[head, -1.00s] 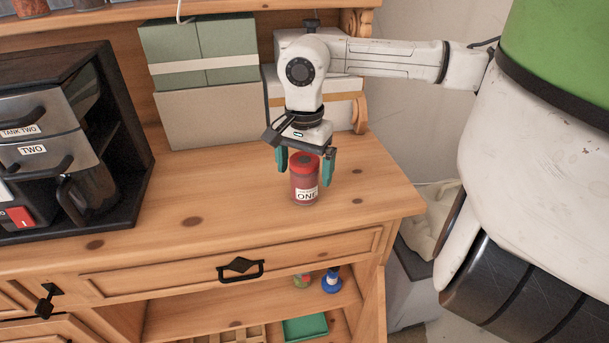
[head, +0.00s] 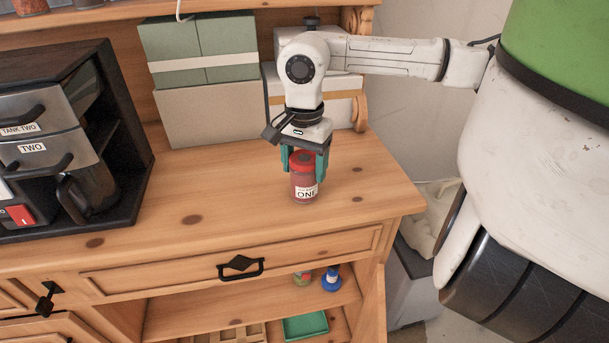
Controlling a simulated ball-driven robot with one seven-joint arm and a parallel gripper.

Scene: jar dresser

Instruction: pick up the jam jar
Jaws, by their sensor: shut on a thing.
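The jam jar (head: 304,182) is a small red jar with a red lid and a white label reading "ONE". It stands upright on the wooden dresser top (head: 225,190), towards the right end. My gripper (head: 305,165) reaches down over it from above, with one teal finger on each side of the jar's upper part. The fingers are shut on the jar. The jar's base looks to be at the dresser top; I cannot tell any gap beneath it. The back of the jar is hidden.
Green and beige boxes (head: 215,112) stand behind the jar. A black coffee machine (head: 75,140) is at the left. Below are a drawer with a black handle (head: 240,267) and an open shelf with a blue item (head: 331,279). The dresser top between machine and jar is clear.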

